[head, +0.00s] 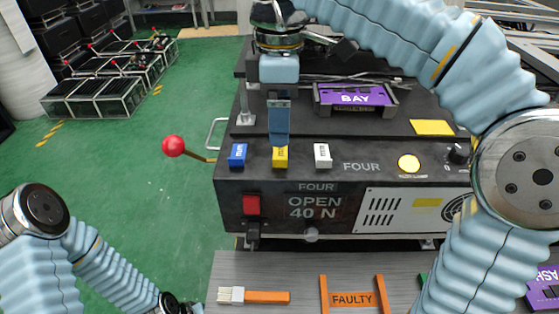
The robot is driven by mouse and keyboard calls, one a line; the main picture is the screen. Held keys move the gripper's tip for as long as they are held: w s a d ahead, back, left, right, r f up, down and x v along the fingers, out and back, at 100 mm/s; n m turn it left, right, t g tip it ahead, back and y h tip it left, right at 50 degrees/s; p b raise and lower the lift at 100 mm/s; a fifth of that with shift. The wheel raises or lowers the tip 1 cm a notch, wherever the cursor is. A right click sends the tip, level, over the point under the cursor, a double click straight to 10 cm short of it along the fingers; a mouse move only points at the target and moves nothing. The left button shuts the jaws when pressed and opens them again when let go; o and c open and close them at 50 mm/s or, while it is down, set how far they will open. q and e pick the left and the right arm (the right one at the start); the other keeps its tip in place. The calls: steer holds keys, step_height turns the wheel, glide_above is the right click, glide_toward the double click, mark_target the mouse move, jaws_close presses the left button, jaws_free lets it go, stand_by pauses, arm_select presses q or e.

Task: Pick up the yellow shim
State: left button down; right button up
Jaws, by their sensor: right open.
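The yellow shim (280,160) is a small block standing on top of the dark fixture box, between a blue shim (238,155) and a white shim (322,156). My right gripper (280,140) points down directly over the yellow shim. Its fingers are seen edge-on, one behind the other, and the near finger covers the shim's upper part. The gripper is open; I cannot tell whether the fingers touch the shim. My left arm is at the lower left, and its gripper is cut off by the frame's bottom edge.
The box (340,192) reads "FOUR" and "OPEN 40 N". A lever with a red ball (173,146) sticks out left. A purple "BAY" block (355,96) sits behind. A brush (255,296) and a "FAULTY" tray (352,299) are in front.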

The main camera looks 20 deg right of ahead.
mark_target(280, 155)
step_height(280, 155, down, 6)
steer(key=shift+w+d+r+b, duration=0.1)
steer(key=shift+b, duration=0.65)
steer(key=c, duration=0.8)
